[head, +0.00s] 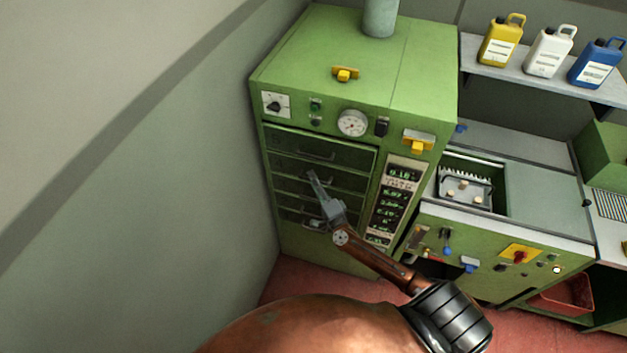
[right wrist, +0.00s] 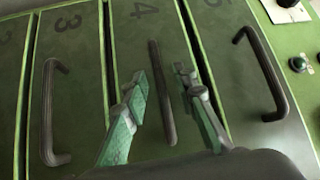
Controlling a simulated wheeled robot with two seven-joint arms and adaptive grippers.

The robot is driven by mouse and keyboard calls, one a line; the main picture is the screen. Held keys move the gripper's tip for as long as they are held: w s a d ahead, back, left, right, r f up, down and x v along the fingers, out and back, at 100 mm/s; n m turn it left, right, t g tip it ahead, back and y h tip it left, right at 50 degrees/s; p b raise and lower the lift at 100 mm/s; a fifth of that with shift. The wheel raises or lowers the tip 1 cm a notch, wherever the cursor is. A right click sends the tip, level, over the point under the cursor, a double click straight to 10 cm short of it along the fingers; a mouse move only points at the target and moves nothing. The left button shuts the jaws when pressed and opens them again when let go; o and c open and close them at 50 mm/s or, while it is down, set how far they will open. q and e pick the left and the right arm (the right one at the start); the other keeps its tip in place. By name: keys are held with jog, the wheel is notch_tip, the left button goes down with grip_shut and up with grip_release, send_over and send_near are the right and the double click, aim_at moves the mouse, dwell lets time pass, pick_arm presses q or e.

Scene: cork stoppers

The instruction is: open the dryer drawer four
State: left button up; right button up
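The green dryer cabinet (head: 407,75) stands against the wall, with a stack of dark green drawers in its front. Drawer four (right wrist: 143,45), marked 4 in the right wrist view, looks shut and level with its neighbours. Its dark bar handle (right wrist: 161,95) runs up the middle of the drawer front in that view. My right gripper (right wrist: 161,76) is open, with one finger on each side of this handle and visible gaps between. In the head view my right gripper (head: 314,180) is in front of the drawers and hides part of them. My left gripper is not in view.
Drawer three's handle (right wrist: 53,112) and drawer five's handle (right wrist: 262,75) flank drawer four. A display panel (head: 394,200) is right of the drawers. A grey wall (head: 150,220) stands close on the left. A green bench machine (head: 490,240) is at the right.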

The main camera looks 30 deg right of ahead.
grip_shut()
dwell(0.3)
dwell(0.5)
